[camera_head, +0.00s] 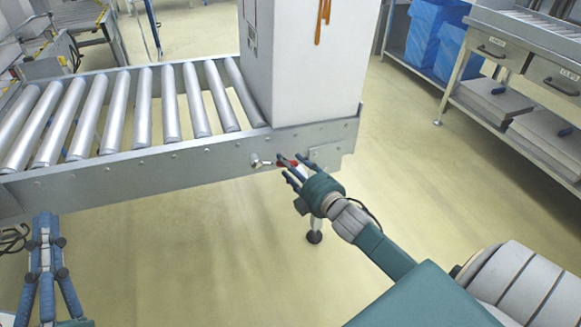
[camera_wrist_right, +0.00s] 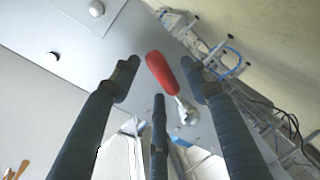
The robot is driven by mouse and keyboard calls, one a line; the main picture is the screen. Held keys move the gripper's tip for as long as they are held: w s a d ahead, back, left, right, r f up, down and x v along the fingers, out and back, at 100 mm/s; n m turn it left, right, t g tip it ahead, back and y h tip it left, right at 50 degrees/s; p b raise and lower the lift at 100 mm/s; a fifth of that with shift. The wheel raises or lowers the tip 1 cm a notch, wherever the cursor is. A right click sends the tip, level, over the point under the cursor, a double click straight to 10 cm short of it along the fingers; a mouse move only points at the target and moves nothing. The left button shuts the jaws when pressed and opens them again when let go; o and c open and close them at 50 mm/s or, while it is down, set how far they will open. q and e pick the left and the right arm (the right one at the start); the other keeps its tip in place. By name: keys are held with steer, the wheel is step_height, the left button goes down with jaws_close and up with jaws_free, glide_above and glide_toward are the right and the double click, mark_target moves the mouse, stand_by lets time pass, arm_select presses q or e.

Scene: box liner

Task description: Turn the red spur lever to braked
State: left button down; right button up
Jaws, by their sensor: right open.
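The red spur lever (camera_wrist_right: 161,73) shows in the right wrist view as a red grip on a metal shank, tilted, with its pivot at the lower right. In the head view the lever (camera_head: 287,163) is on the side rail of the roller conveyor (camera_head: 150,162), partly hidden by my right gripper. My right gripper (camera_head: 288,165) is open at the rail. In the wrist view its fingers (camera_wrist_right: 160,80) stand on both sides of the red grip, apparently without holding it. My left gripper (camera_head: 45,235) hangs at the lower left, away from the lever; its opening is unclear.
A tall white box (camera_head: 305,60) stands at the right end of the conveyor. A metal fitting (camera_head: 258,161) sticks out of the rail left of the lever. A workbench with drawers (camera_head: 530,70) and blue bins (camera_head: 432,38) is at the upper right. The floor in front is clear.

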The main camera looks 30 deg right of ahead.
arm_select(q)
steer(key=shift+s+r+t, duration=0.2)
steer(key=shift+r+t, duration=0.1)
steer(key=shift+r, duration=0.1)
arm_select(e)
steer(key=shift+w, duration=0.25)
steer(key=shift+c, duration=0.3)
jaws_close()
